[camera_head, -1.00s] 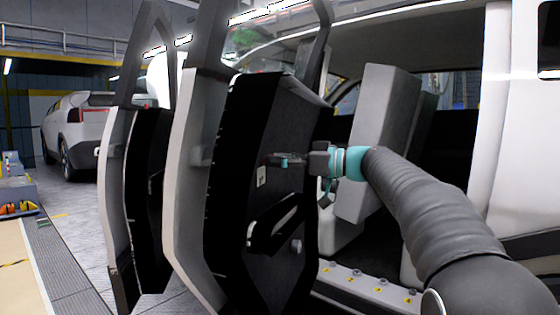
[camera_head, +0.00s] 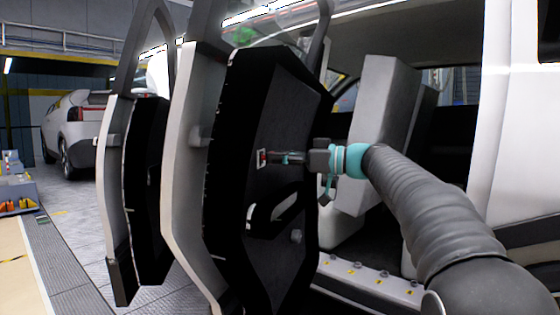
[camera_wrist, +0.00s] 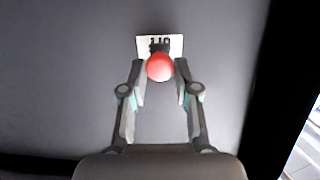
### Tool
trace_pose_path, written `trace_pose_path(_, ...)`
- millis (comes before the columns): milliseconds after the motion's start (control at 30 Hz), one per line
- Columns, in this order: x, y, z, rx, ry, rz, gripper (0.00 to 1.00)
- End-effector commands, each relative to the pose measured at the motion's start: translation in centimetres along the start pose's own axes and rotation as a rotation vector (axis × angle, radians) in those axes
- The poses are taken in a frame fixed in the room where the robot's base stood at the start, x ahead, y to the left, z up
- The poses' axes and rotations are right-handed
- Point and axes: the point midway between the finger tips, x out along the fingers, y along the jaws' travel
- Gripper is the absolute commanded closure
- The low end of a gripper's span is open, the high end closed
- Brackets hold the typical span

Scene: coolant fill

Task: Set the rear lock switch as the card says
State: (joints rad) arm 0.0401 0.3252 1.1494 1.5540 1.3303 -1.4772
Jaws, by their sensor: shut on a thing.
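The rear lock switch (camera_wrist: 160,67) is a red round knob on a small pale plate (camera_wrist: 176,44) with dark lettering that I cannot read for sure. In the head view the plate (camera_head: 262,159) sits on the dark inner panel of the open door (camera_head: 235,190). My gripper (camera_wrist: 160,72) is shut on the switch, one finger at each side of the red knob. In the head view my gripper (camera_head: 276,157) reaches the plate from the right. The card is not in view.
A door handle recess (camera_head: 272,215) lies just below the switch. A second open door (camera_head: 148,180) stands to the left. A grey seat (camera_head: 378,135) is behind my arm. The sill (camera_head: 368,279) carries several numbered marks. A white car (camera_head: 75,130) stands far left.

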Motion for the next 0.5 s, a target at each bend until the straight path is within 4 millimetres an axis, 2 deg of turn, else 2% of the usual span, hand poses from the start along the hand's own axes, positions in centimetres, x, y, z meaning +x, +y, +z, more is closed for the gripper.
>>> trace_pose_path(33, 0.07, 0.02, 0.53, 0.006, -0.010, -0.005, 1.00)
trace_pose_path(167, 0.11, 0.01, 0.65, 0.007, -0.012, -0.007, 1.00)
trace_pose_path(200, 0.12, 0.01, 0.68, 0.008, -0.012, -0.007, 0.67)
trace_pose_path(300, 0.14, 0.01, 0.66, 0.007, -0.012, -0.007, 0.46)
trace_pose_path(500, 0.05, 0.03, 0.47, 0.005, -0.009, -0.005, 0.46)
